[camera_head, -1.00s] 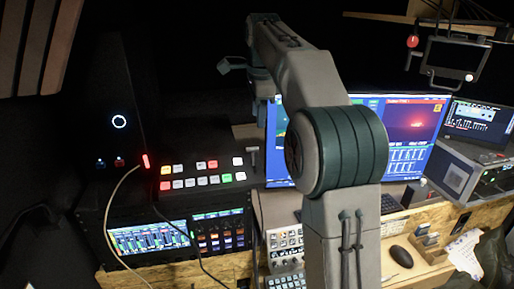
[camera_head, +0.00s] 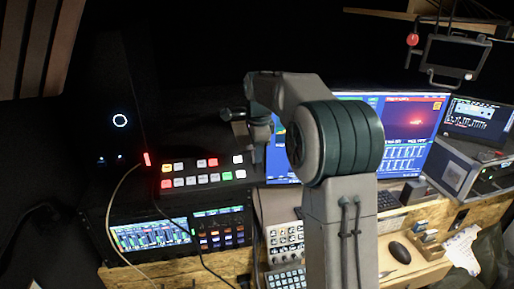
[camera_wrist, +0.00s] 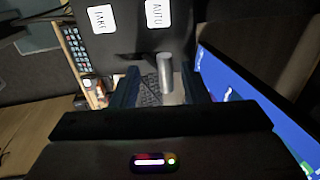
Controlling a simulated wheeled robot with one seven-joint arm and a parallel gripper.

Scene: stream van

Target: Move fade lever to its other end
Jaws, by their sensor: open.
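The switcher panel (camera_head: 205,177) with rows of lit buttons stands left of my arm in the head view. The fade lever is hidden behind my gripper (camera_head: 258,150) at the panel's right end there. In the wrist view, a grey cylindrical handle (camera_wrist: 165,75), seemingly the fade lever's, shows between the two dark fingers of my gripper (camera_wrist: 160,85). The fingers are apart, with a gap visible on both sides of the handle. White TAKE (camera_wrist: 102,18) and AUTO (camera_wrist: 155,13) buttons lie beyond it. Which end the lever is at cannot be told.
A large monitor (camera_head: 410,125) stands close to the right of my gripper; its blue screen also fills the right of the wrist view (camera_wrist: 255,110). A mixer screen (camera_head: 150,235) and a button box (camera_head: 287,240) sit below. A cable (camera_head: 115,195) hangs at the left.

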